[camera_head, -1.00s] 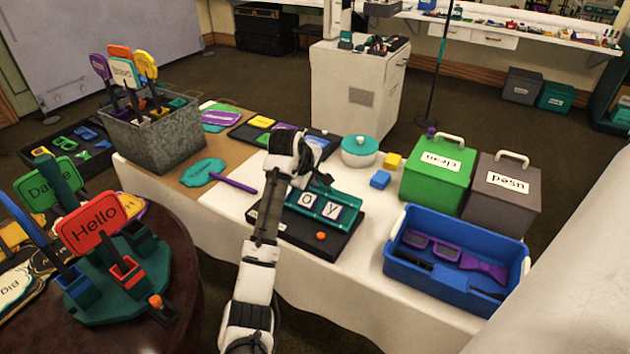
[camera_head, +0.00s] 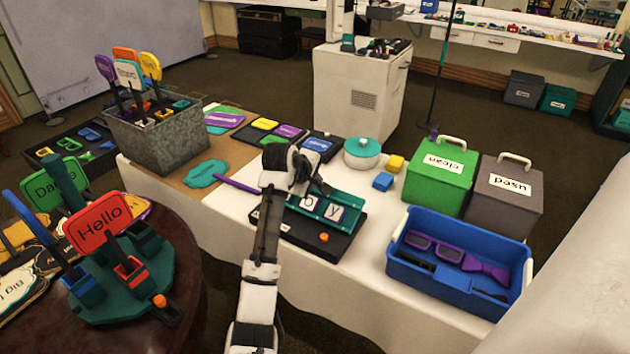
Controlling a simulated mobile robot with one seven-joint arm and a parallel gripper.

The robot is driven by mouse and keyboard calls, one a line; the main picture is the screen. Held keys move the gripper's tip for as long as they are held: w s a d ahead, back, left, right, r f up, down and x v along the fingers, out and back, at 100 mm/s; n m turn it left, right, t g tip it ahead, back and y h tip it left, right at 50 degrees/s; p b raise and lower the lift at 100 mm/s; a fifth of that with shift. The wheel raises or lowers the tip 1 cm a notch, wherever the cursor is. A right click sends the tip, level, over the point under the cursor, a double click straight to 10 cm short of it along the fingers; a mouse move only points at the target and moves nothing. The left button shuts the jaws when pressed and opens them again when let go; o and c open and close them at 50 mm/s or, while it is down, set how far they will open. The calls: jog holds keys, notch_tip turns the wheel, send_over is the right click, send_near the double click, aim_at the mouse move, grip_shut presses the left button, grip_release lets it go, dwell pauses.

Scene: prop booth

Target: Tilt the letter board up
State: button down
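The letter board (camera_head: 347,202) is a teal panel with white letter tiles, on a black base (camera_head: 335,245) with a small orange knob (camera_head: 323,237) at its front. It stands on the white-clothed table. A tile with "y" (camera_head: 335,213) and part of another show; the board's left part is hidden behind my arm. My gripper (camera_head: 318,188) is at the board's upper left edge. Its fingers are small and dark, so I cannot tell whether they are open or shut, or whether they touch the board.
A blue tray (camera_head: 395,270) with purple glasses stands at right, before a green bin (camera_head: 425,185) and a grey bin (camera_head: 490,200). A teal-lidded pot (camera_head: 362,150) and small blocks are behind the board. A round table with signs is at left.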

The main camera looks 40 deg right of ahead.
jog(key=c, duration=1.5)
grip_release()
jog(key=b+v, duration=0.2)
jog(key=v, duration=1.2)
jog(key=shift+d, duration=0.1)
